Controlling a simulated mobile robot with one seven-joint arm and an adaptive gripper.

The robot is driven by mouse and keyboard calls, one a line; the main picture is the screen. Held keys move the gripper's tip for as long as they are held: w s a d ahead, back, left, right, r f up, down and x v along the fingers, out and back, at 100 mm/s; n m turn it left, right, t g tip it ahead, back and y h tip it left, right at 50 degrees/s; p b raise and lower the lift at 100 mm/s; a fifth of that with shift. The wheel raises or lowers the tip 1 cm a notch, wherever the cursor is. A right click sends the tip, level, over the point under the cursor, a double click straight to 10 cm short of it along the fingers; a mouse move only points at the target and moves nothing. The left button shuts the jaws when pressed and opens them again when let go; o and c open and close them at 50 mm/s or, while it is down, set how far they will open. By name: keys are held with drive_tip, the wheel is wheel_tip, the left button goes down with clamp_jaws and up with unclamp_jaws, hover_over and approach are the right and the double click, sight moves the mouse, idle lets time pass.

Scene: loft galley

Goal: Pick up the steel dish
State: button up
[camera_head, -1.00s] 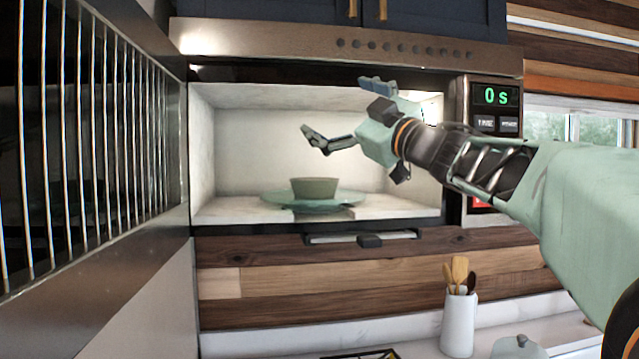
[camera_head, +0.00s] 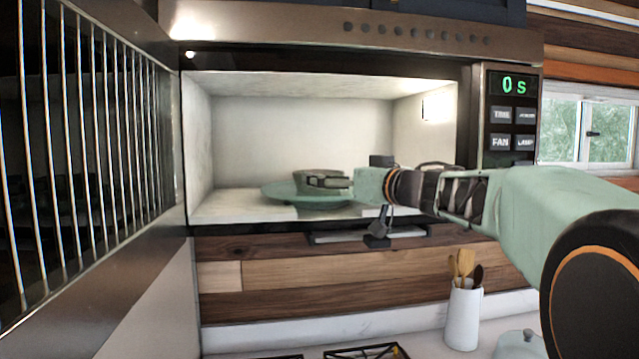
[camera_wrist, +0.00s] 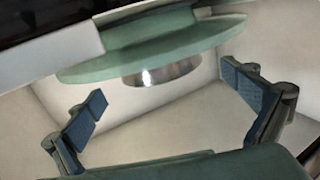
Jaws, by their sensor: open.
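The steel dish (camera_head: 301,182) sits on the round green turntable plate (camera_head: 280,196) inside the open microwave. In the head view my gripper (camera_head: 335,181) overlaps the dish from the right and hides part of it. In the wrist view, which looks turned over, the shiny dish (camera_wrist: 161,74) shows below the green plate (camera_wrist: 105,66). My gripper (camera_wrist: 170,107) is open, with one blue-padded finger at the left and the other at the right. The dish lies beyond and between the fingertips in that picture. I cannot tell whether either finger touches it.
The microwave's pale walls (camera_head: 240,130) enclose the plate. Its front lip (camera_head: 235,220) runs below my wrist. The open microwave door (camera_head: 90,150) stands at the left. A white utensil jar (camera_head: 462,318) is on the counter below my arm. Free space remains above the dish.

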sight(322, 173)
drive_tip(key=shift+p+x, duration=0.35)
drive_tip(key=shift+x, duration=2.4)
drive_tip(key=c, duration=1.1)
